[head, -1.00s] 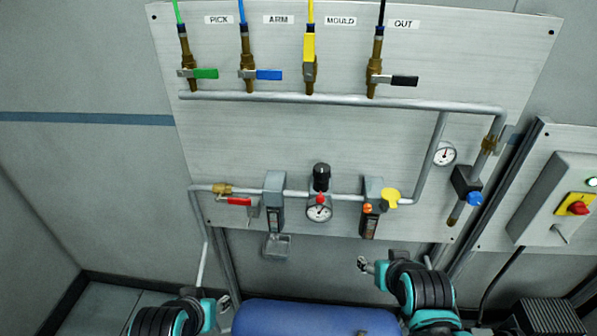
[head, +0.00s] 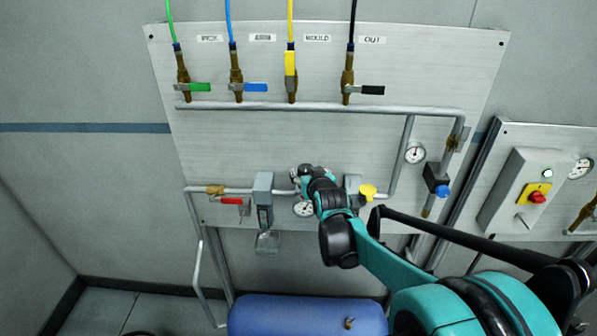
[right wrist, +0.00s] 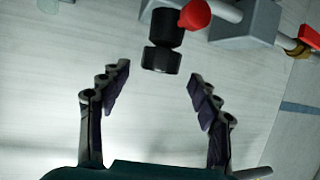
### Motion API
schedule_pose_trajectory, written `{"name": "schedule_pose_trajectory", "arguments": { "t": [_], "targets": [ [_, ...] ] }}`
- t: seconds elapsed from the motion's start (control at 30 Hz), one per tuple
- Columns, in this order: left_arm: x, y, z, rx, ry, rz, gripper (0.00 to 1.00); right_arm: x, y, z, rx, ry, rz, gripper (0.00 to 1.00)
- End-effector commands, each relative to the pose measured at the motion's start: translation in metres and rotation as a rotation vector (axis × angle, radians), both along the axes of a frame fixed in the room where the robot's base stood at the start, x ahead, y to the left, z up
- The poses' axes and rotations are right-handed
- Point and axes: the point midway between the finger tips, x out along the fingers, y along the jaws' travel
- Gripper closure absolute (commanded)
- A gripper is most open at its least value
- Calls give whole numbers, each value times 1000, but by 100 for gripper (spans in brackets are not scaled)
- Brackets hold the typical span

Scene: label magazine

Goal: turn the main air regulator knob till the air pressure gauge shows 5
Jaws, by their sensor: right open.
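The black main air regulator knob (right wrist: 161,60) shows in the right wrist view, ahead of my right gripper (right wrist: 160,88). The gripper is open, and the knob is near the gap between its fingertips, not gripped. In the head view my right gripper (head: 307,173) is at the regulator on the lower pipe and hides the knob. A round white gauge (head: 303,209) shows just below the gripper. Another round gauge (head: 415,152) sits further right on the panel. Both needles are too small to read. My left gripper is not in view.
A grey filter unit (head: 263,190) and a red valve handle (head: 233,201) sit left of the regulator. A yellow cap (head: 367,191) is close to its right. A blue tank (head: 305,316) lies below. The panel (head: 270,150) is bare above the regulator.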

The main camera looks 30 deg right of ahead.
Motion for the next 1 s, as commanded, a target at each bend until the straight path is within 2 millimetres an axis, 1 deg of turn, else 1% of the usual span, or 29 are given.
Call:
{"name": "schedule_pose_trajectory", "arguments": {
  "t": [0.03,0.1,0.23,0.4,0.6,0.63,0.67,0.7,0.77,0.8,0.83,1.0],
  "targets": [
    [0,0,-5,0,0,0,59,9,-3,-6,0,0,0,37],
    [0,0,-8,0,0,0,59,18,-6,-10,0,0,1,37],
    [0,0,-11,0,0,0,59,32,-10,-15,0,0,1,37],
    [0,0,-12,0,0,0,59,39,-13,-17,0,0,1,37],
    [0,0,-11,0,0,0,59,39,-12,-17,1,1,1,37],
    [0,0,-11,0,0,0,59,39,-12,-17,1,1,1,40],
    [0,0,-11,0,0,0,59,39,-12,-17,1,1,1,48],
    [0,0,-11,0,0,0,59,39,-12,-17,1,1,1,58],
    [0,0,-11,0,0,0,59,39,-13,-17,1,1,1,74],
    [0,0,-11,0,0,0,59,39,-13,-17,1,1,1,85],
    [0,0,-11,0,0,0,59,39,-12,-17,1,1,1,88],
    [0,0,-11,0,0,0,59,39,-13,-17,1,1,3,88]
  ]
}}
